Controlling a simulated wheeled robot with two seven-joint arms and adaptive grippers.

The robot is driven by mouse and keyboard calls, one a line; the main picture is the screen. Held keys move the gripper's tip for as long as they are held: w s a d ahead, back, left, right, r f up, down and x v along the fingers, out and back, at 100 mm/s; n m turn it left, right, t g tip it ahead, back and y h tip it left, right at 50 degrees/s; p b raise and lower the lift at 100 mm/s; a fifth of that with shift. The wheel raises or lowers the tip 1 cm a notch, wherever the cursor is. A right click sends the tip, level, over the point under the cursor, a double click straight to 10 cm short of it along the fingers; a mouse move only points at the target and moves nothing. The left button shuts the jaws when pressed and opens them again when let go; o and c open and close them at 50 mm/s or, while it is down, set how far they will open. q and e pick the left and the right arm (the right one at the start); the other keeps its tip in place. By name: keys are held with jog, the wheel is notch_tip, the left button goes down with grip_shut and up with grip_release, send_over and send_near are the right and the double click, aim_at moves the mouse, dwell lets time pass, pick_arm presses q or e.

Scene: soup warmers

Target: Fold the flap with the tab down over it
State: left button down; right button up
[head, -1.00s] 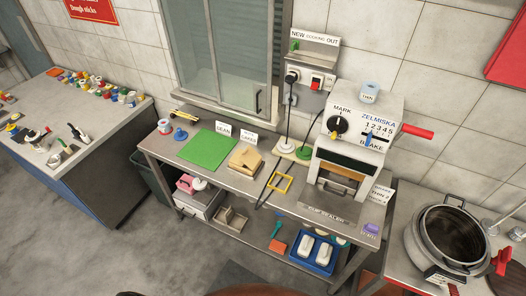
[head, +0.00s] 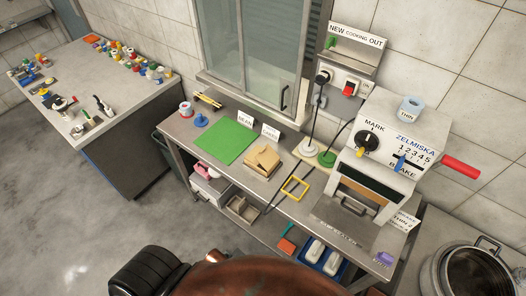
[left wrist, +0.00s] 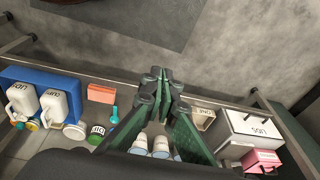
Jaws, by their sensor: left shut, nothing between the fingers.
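A tan folded carton (head: 263,161) lies on the steel bench, right of the green mat (head: 226,142). Its top shows raised, uneven panels. I cannot make out the tab or which flap carries it. My left gripper (left wrist: 163,75) shows in the left wrist view, with its fingertips together and nothing between them. It is above the lower shelf, and the carton is not visible in that view. In the head view no gripper shows, and my right gripper is in neither view.
A yellow frame (head: 295,188) lies right of the carton, before the Zelmiska machine (head: 385,150). Small sign cards (head: 271,131) stand behind the carton. Below, the lower shelf holds a blue tray (left wrist: 75,85) with white jugs, and a white box (left wrist: 245,130).

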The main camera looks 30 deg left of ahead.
pick_arm(q)
jog(key=w+r, duration=0.3)
jog(key=r, duration=0.7)
notch_tip(320, 180, up, 38)
jog(key=r+m+t, duration=0.1)
jog(key=m+t, duration=0.5)
jog(key=t, duration=0.8)
send_over(263, 158)
jog(key=d, duration=0.2)
jog(key=shift+s+d+f+p, duration=0.15)
jog(key=shift+s+f+p, duration=0.15)
jog(key=shift+s, duration=0.1)
jog(key=shift+w+a+f+g, duration=0.2)
jog(key=shift+a+f, duration=0.15)
jog(key=shift+f, duration=0.2)
jog(key=shift+w+a+f+g, duration=0.15)
jog(key=shift+a+f, duration=0.15)
jog(key=shift+f, duration=0.2)
jog(key=shift+a+f, duration=0.5)
jog(key=shift+f, duration=0.15)
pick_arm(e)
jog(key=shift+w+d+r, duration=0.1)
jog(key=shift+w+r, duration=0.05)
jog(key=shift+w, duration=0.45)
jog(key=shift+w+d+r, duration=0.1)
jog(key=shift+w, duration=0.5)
